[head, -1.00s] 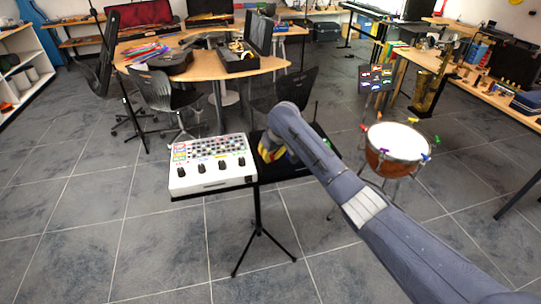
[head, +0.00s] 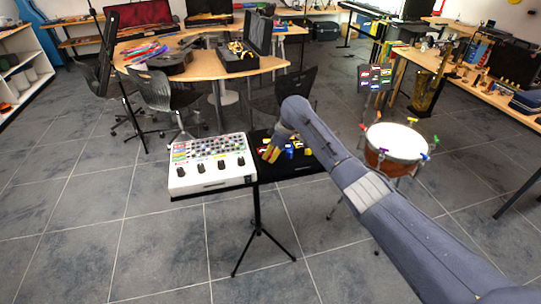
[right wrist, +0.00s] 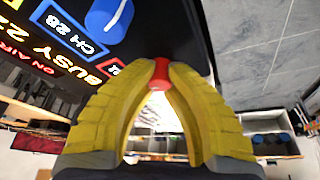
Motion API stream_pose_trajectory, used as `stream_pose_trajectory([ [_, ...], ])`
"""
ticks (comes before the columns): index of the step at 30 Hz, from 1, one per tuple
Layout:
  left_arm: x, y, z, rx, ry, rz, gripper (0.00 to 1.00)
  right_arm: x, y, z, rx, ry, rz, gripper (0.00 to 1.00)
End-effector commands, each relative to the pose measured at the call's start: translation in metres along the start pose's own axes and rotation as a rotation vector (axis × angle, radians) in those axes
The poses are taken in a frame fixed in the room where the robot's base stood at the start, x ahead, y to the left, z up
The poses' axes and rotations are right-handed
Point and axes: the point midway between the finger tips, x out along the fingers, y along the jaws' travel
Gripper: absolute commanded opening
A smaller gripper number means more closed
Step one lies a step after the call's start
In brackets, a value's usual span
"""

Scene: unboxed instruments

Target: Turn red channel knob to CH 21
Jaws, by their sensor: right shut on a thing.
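The red channel knob (right wrist: 160,73) is between the tips of my right gripper's yellow fingers (right wrist: 161,80) in the right wrist view. The gripper is shut on it. In the head view my right gripper (head: 270,154) is at the left part of a black panel (head: 272,174). A blue knob (right wrist: 108,15) is beside it, with a blue-framed "CH 28" readout (right wrist: 76,33). A red-framed readout (right wrist: 112,68) is mostly hidden by a finger, so its number cannot be read. My left gripper is not in view.
A white mixer box (head: 212,180) stands directly left of the black panel, on a tripod stand (head: 258,228). Yellow knobs (head: 308,150) are on the panel's right. A drum (head: 398,143) stands farther right. Open tiled floor lies in front.

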Motion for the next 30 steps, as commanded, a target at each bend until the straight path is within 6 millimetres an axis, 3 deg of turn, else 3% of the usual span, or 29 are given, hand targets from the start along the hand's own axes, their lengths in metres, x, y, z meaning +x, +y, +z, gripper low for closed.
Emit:
stream_pose_trajectory([
  [10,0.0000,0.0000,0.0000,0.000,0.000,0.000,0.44,-0.0030,0.0004,-0.0055,-0.122,0.013,-0.046,0.00],
  [26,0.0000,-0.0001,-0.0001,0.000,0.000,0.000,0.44,-0.0027,-0.0005,-0.0067,-0.145,0.016,-0.056,0.00],
  [27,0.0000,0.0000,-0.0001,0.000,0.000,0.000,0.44,-0.0027,-0.0005,-0.0068,-0.145,0.016,-0.056,0.14],
  [30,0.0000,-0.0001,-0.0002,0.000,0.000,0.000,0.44,-0.0023,-0.0006,-0.0062,-0.145,0.014,-0.056,0.25],
])
